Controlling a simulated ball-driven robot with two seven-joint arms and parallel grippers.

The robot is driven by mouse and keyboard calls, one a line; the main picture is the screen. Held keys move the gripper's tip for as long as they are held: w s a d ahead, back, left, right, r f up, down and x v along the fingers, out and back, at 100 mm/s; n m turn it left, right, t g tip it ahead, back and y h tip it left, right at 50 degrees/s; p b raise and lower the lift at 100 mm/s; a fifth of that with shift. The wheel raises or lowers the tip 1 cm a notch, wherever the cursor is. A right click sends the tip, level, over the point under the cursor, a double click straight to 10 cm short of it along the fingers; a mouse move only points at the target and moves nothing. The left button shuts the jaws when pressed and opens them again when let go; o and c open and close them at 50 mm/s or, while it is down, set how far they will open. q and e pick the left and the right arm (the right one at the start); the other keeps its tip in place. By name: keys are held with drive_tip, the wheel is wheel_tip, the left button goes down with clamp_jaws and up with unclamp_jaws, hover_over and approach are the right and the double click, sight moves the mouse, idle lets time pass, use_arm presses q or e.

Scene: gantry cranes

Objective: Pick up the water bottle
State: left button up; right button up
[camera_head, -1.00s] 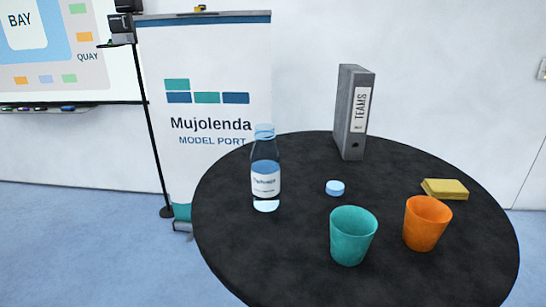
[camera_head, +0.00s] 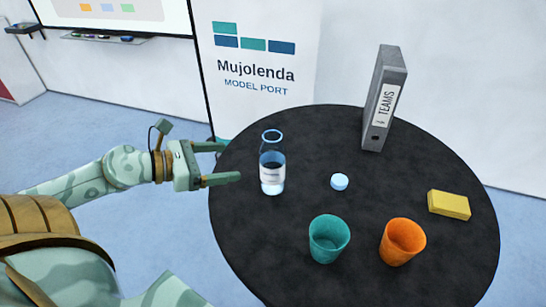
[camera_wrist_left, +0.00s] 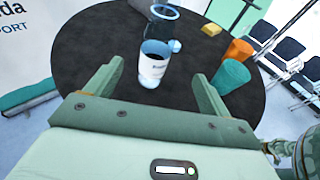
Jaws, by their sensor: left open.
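The water bottle (camera_head: 272,165) is clear with a white label and stands upright and uncapped on the left part of the round black table (camera_head: 300,140). A light blue cap (camera_head: 340,181) lies on the table to its right. My left gripper (camera_head: 230,163) is open and empty, just left of the bottle, its fingers pointing toward it. In the left wrist view the bottle (camera_wrist_left: 155,62) is ahead, beyond and between the two fingertips (camera_wrist_left: 158,78), apart from them. My right gripper is not in view.
A teal cup (camera_head: 329,240) and an orange cup (camera_head: 402,243) stand at the table's front. A yellow block (camera_head: 449,205) lies at the right. A grey binder (camera_head: 384,100) stands at the back. A banner (camera_head: 258,60) stands behind the table.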

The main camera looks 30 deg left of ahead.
sight(279, 155)
use_arm(q)
drive_tip(key=p+x, duration=0.1)
drive_tip(key=x, duration=0.4)
drive_tip(key=p+x, duration=0.2)
drive_tip(key=x, duration=0.3)
drive_tip(key=p+x, duration=0.2)
drive_tip(key=x, duration=0.3)
drive_tip(key=shift+w+a+f, duration=0.1)
drive_tip(key=shift+w+a, duration=0.05)
drive_tip(key=shift+w, duration=0.25)
drive_tip(key=shift+s, duration=0.15)
drive_tip(key=c, duration=1.2)
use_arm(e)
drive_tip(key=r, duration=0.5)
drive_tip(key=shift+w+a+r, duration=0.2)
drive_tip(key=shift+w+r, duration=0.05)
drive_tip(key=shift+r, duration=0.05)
